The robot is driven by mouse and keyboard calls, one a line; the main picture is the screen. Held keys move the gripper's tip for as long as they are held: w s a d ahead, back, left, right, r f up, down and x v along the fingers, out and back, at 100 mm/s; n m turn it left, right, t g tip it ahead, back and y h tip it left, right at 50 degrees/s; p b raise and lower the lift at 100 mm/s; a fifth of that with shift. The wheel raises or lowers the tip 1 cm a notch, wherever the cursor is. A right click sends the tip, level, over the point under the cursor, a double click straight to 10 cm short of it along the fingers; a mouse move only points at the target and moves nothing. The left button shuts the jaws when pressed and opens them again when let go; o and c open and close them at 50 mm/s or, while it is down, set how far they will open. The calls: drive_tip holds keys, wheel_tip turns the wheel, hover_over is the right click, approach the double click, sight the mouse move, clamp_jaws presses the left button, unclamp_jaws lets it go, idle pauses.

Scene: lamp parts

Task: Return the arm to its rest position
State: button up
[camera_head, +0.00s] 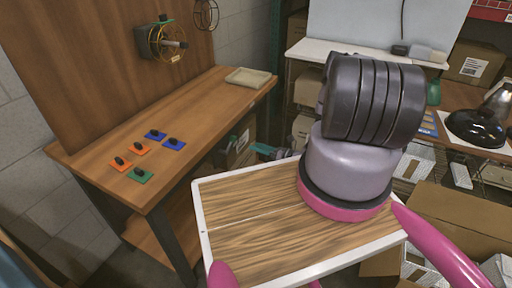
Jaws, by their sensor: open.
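The visible part of my arm is a pale lavender cylinder with a pink ring at its foot and a dark ribbed joint on top. It fills the right middle of the head view. Nothing held can be seen.
A wooden workbench (205,118) at left bears orange, blue and green plates (140,175) with dark knobs, and a shallow beige tray (248,77). A black lamp shade (476,127) sits on the right table. An open cardboard box (468,208) stands at lower right.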

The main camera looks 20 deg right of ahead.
drive_tip(key=w+a+r+n+g+y, duration=0.15)
drive_tip(key=r+n+g, duration=0.3)
drive_tip(key=r, duration=0.55)
drive_tip(key=w+a+r+n+g+y, duration=0.1)
drive_tip(key=w+r+n+g, duration=0.3)
drive_tip(key=r, duration=0.5)
drive_tip(key=s+a+r+n+g+h, duration=0.1)
drive_tip(key=s+a+r+n+g, duration=0.2)
drive_tip(key=r, duration=0.6)
drive_tip(key=s+r+n+g+h, duration=0.1)
drive_tip(key=s+r+n+h, duration=0.1)
drive_tip(key=r+n, duration=0.5)
drive_tip(key=s+d+r+n+t+h, duration=0.1)
drive_tip(key=s+r+n+t+h, duration=0.6)
drive_tip(key=s+r, duration=1.9)
wheel_tip(320, 180, up, 2)
drive_tip(key=n+h, duration=0.2)
drive_tip(key=h, duration=0.1)
drive_tip(key=shift+s+d+r, duration=0.15)
drive_tip(key=shift+s+d, duration=0.05)
drive_tip(key=shift+d, duration=0.1)
